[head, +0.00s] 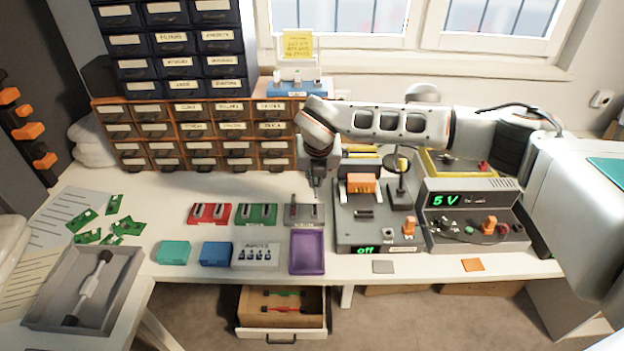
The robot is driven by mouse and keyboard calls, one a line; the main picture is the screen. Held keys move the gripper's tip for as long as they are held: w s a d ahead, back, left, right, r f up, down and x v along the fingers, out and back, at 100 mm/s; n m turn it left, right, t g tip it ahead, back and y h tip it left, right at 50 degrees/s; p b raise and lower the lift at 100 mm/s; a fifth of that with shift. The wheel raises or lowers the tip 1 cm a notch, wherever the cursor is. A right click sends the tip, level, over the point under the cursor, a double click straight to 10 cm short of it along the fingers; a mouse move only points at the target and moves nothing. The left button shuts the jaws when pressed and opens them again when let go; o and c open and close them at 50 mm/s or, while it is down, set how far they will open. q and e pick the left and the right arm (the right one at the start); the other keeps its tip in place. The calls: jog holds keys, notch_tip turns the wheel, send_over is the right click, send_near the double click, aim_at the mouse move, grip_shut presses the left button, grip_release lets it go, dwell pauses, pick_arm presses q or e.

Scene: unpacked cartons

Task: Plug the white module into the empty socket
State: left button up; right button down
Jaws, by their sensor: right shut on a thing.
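My right gripper (317,188) comes in from the right and points down at the back edge of a grey slotted holder (305,222). It is shut on a small piece, which I take for the white module; its fingers hide most of it. I cannot tell whether the piece is clear of the holder. A grey test unit (375,237) to the right carries an orange module (361,184) and a dark, empty-looking socket (364,214). Its display reads "off". My left gripper is not in view.
Red (209,213) and green (257,214) holders stand left of the grey one. A purple tray (307,252) lies in front. A black stand (401,195) rises on the test unit's right. A power supply (475,215) reads 5 V. An open drawer (282,332) sits below.

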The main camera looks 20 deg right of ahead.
jog(key=shift+w+a+f+m, duration=0.1)
jog(key=shift+w+f+m, duration=0.05)
jog(key=shift+f+m, duration=0.25)
jog(key=shift+f+b, duration=0.6)
jog(key=shift+f, duration=0.3)
jog(key=shift+f+b, duration=1.15)
jog(key=shift+f, duration=0.7)
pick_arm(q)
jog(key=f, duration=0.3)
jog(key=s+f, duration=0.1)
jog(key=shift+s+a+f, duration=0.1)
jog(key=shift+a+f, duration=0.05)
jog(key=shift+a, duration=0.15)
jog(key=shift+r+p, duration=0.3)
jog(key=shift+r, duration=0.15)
pick_arm(e)
jog(key=shift+r, duration=0.1)
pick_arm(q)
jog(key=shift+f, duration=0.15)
pick_arm(e)
jog(key=shift+f, duration=0.45)
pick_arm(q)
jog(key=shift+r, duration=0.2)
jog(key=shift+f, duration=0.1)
pick_arm(e)
jog(key=shift+f, duration=0.2)
